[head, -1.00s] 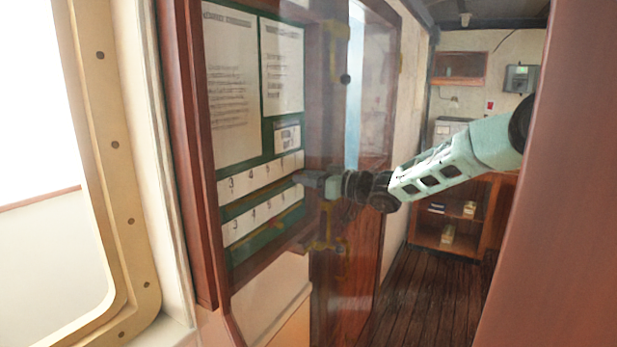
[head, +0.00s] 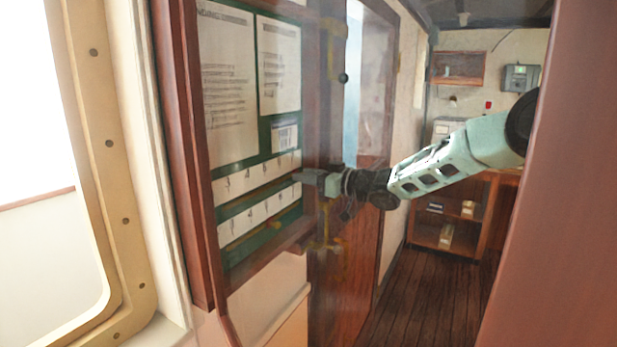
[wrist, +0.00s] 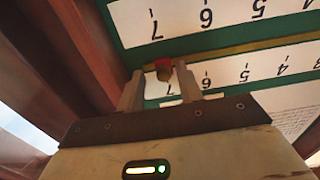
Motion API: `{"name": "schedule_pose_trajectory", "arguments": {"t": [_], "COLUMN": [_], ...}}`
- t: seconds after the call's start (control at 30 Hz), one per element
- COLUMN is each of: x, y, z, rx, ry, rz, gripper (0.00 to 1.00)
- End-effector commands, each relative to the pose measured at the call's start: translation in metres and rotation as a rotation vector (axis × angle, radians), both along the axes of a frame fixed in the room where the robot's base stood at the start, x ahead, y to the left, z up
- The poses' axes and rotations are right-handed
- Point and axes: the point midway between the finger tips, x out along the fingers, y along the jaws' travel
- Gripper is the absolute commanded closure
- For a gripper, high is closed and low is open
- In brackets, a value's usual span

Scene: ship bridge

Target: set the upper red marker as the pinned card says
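The board (head: 240,178) on the left wall carries two white number strips, an upper one (head: 258,172) and a lower one (head: 258,215). A small pinned card (head: 285,137) sits above them; its writing is too small to read. My gripper (head: 303,178) is at the right end of the strips. In the wrist view, where the strips appear upside down, a red marker (wrist: 163,63) with a yellowish knob is on the brass rail between the strips, near the 7. My gripper (wrist: 160,72) is open, one finger on each side of it, with narrow gaps. I cannot see a second marker.
Two printed sheets (head: 226,80) hang above the strips. A clear pane and a wooden frame (head: 180,150) border the board. A red-brown surface (head: 560,200) fills the right edge. The plank floor (head: 420,295) behind is clear, with a wooden shelf (head: 455,240) beyond.

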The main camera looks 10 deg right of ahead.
Motion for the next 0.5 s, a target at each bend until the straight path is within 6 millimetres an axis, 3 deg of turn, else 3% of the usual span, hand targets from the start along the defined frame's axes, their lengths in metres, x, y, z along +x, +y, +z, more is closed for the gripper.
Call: {"name": "schedule_pose_trajectory", "arguments": {"t": [0.27, 0.5], "x": [-0.012, -0.044], "y": [-0.018, -0.062], "z": [-0.003, -0.005], "rx": [-0.002, -0.003], "ry": [-0.001, -0.002], "rz": [-0.001, -0.003], "gripper": [0.64, 0.64]}}
